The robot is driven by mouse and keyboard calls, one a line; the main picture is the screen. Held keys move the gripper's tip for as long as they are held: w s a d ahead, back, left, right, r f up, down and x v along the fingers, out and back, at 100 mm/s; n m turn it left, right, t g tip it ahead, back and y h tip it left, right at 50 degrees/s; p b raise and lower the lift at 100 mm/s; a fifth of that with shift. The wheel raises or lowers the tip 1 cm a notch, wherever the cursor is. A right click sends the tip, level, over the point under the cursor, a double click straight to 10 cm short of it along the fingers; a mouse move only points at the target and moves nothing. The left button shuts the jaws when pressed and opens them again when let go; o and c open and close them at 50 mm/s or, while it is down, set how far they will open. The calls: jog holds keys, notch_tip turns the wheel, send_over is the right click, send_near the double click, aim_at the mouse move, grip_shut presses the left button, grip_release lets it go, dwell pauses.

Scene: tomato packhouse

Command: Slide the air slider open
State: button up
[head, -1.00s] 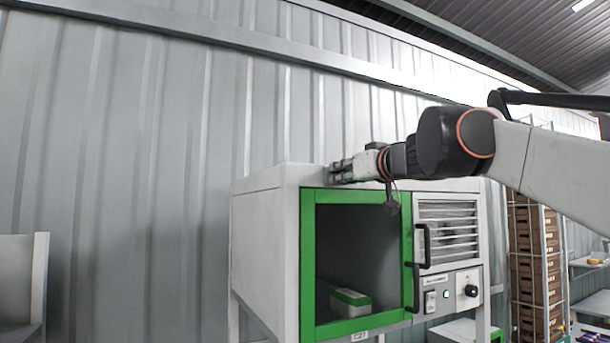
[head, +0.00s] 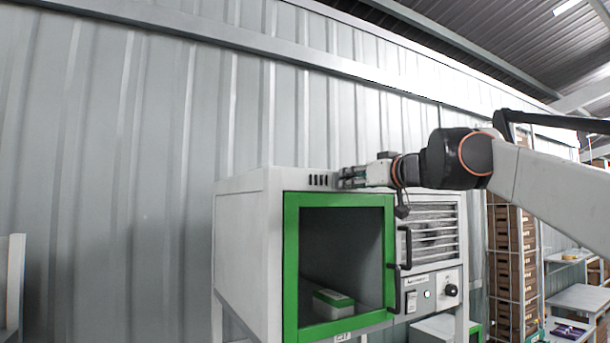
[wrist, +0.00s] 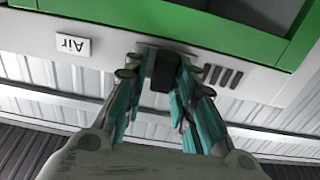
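The air slider's dark knob (wrist: 163,71) sits between the teal-padded fingers of my gripper (wrist: 160,88) in the upside-down wrist view. The fingers appear closed on both sides of it. A white label reading "Air" (wrist: 73,45) is on the same pale strip, and several dark vent slots (wrist: 220,76) show on the knob's other side. In the head view my gripper (head: 345,178) is at the top front edge of the cabinet (head: 240,240), just right of the uncovered slots (head: 318,180). The gripper hides the knob there.
Below is a green-framed door (head: 291,265) with a dark handle (head: 393,289); a green-and-white box (head: 333,299) sits inside. A louvred grille (head: 435,238) and control panel with a black knob (head: 451,290) are at right. A corrugated wall (head: 120,150) stands behind.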

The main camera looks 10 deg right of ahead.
jog(key=shift+o, duration=0.3)
jog(key=shift+w+d, duration=0.1)
jog(key=shift+d, duration=0.15)
jog(key=shift+a, duration=0.1)
jog(key=shift+a, duration=0.1)
jog(key=shift+r, duration=0.1)
notch_tip(320, 180, up, 10)
dwell(0.4)
